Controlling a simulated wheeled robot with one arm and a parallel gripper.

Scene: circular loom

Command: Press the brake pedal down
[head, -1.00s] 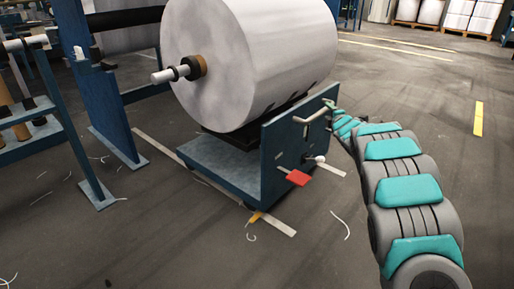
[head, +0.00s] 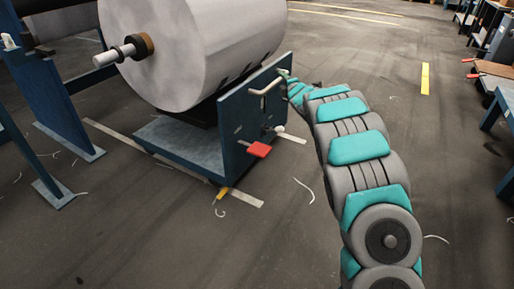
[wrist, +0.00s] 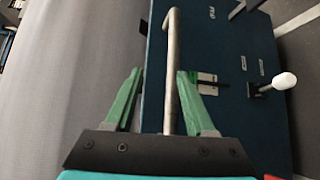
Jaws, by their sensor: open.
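The brake pedal (head: 259,149) is a red plate low on the blue end panel of the roll cart (head: 233,122). In the wrist view only a sliver of red shows at the bottom edge. My gripper (head: 285,73) is at the top of that panel, well above the pedal, beside the bent grey handle (head: 268,86). In the wrist view my gripper (wrist: 160,74) has its green fingers apart, with the handle (wrist: 172,70) running between them. The fingertips are small in the head view.
A lever with a white knob (wrist: 284,81) sticks out from the panel near the pedal. The cart carries a large white roll (head: 190,50). A blue frame (head: 45,95) stands at the left. A workbench (head: 500,100) is at the right. Floor before the cart is mostly clear.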

